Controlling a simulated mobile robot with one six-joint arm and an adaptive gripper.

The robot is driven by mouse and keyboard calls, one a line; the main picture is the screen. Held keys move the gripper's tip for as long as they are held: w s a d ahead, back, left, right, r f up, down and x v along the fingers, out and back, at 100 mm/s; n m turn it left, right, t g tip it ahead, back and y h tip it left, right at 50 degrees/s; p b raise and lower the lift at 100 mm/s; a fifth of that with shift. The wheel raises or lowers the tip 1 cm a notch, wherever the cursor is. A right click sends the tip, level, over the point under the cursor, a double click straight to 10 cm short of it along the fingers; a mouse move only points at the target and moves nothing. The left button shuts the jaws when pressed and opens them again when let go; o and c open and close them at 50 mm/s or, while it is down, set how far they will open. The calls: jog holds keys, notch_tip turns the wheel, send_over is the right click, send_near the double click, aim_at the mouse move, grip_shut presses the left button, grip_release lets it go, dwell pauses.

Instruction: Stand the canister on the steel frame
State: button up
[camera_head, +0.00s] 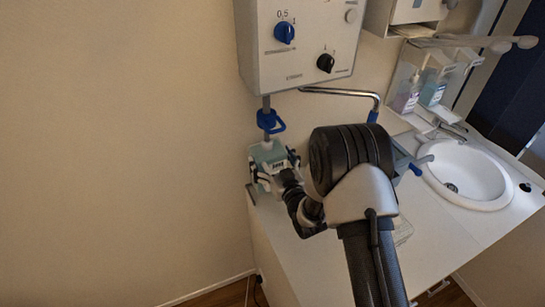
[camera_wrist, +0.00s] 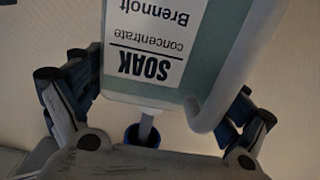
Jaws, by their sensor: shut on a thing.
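The canister (camera_wrist: 175,60) is pale teal with a white label reading "SOAK concentrate Brennolt", upside down in the wrist view. It also shows in the head view (camera_head: 266,153), at the left end of the counter below the wall unit. My gripper (camera_head: 273,168) is shut on the canister; its dark blue-grey fingers lie on both sides of it in the wrist view (camera_wrist: 160,100). A small grey metal part (camera_head: 252,193) shows low beside the canister and may be the steel frame. Most of it is hidden, so I cannot tell whether the canister touches it.
A wall dosing unit (camera_head: 297,45) with blue and black knobs hangs above, with a blue handle (camera_head: 270,122) on a grey tube just over the canister. A chrome bent pipe (camera_head: 345,91), soap bottles (camera_head: 405,97) and a white sink (camera_head: 467,173) are to the right.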

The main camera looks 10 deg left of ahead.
aim_at(273, 171)
jog(key=shift+w+a+f+b, duration=0.15)
jog(key=shift+f+b, duration=0.15)
jog(key=shift+f, duration=0.75)
jog(key=shift+w+f+b, duration=0.15)
jog(key=shift+f+b, duration=0.1)
jog(key=shift+f, duration=0.9)
jog(key=o, duration=1.8)
jog(key=shift+s+f, duration=0.15)
jog(key=shift+f, duration=0.1)
jog(key=shift+r, duration=0.1)
jog(key=p+v, duration=0.1)
jog(key=v, duration=1.1)
